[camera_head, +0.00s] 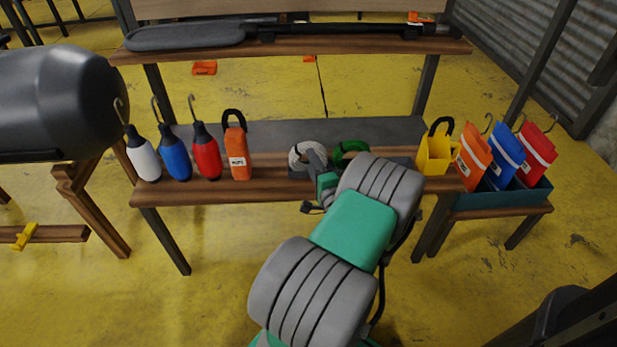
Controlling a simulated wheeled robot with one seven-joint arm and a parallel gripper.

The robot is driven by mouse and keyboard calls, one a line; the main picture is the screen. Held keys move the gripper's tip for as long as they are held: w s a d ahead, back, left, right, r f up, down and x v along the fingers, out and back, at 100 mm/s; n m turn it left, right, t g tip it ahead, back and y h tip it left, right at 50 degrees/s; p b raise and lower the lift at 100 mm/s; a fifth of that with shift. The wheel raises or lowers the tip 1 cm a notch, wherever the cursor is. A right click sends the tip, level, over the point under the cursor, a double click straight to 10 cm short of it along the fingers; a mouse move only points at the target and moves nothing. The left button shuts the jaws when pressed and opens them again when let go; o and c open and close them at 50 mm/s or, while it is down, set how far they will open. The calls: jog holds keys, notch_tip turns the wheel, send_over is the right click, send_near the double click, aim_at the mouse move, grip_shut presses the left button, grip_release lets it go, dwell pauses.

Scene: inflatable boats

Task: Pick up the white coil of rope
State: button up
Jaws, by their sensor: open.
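The white coil of rope (297,158) lies on the wooden bench (220,192), near its middle, in the head view. A green coil of rope (350,150) lies just right of it. My arm reaches in from below, and its wrist covers the right part of the white coil. My gripper (314,160) is small in view beside or over the white coil. It is open, but its fingertips are hard to make out. I cannot tell whether it touches the rope.
White, blue and red fenders (206,152) with hooks and an orange bag (237,152) stand left on the bench. A teal bin (510,194) holds orange, blue and red bags. A paddle (190,36) lies on the shelf above.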

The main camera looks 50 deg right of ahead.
aim_at(309, 145)
jog(key=shift+m+h, duration=0.3)
jog(key=shift+m, duration=0.1)
jog(key=x, duration=0.4)
jog(key=d+x, duration=0.1)
jog(key=x, duration=0.2)
jog(key=shift+s+b, duration=0.25)
jog(key=shift+b, duration=0.15)
grip_shut()
